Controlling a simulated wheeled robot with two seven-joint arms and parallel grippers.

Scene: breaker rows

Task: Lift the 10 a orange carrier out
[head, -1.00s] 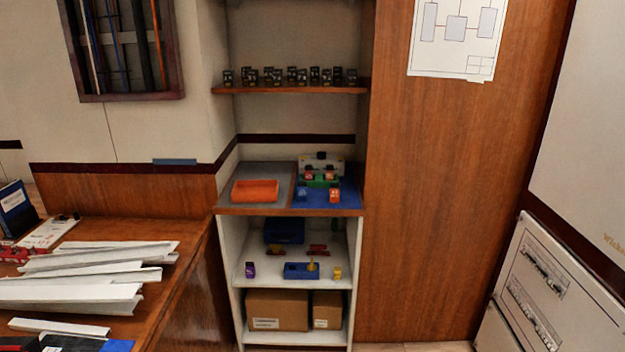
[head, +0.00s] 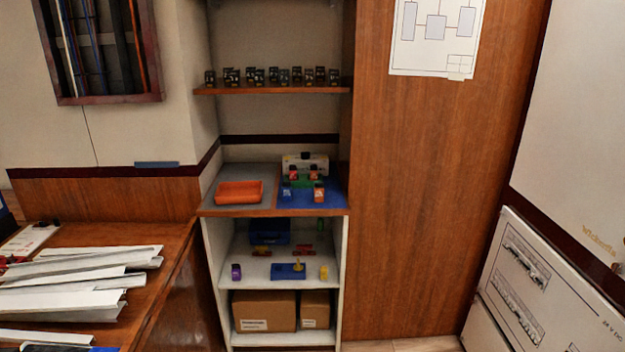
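Small orange carriers sit at the right of the shelf unit's middle surface. One orange carrier (head: 319,194) stands at the front on the blue mat (head: 331,203). Two more orange-red pieces (head: 294,174) sit behind it in or on a green block (head: 305,182), in front of a pale box-like holder (head: 313,160). A small blue piece stands left of the front carrier. The ratings are too small to read, so I cannot tell which carrier is 10 A. Neither of my grippers is in view.
An orange tray (head: 239,193) sits on the grey mat to the left. Several dark breakers (head: 254,76) line the shelf above. Below are a blue holder (head: 288,271), purple and yellow pieces, and cardboard boxes (head: 264,311). White trunking (head: 80,270) covers the left bench.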

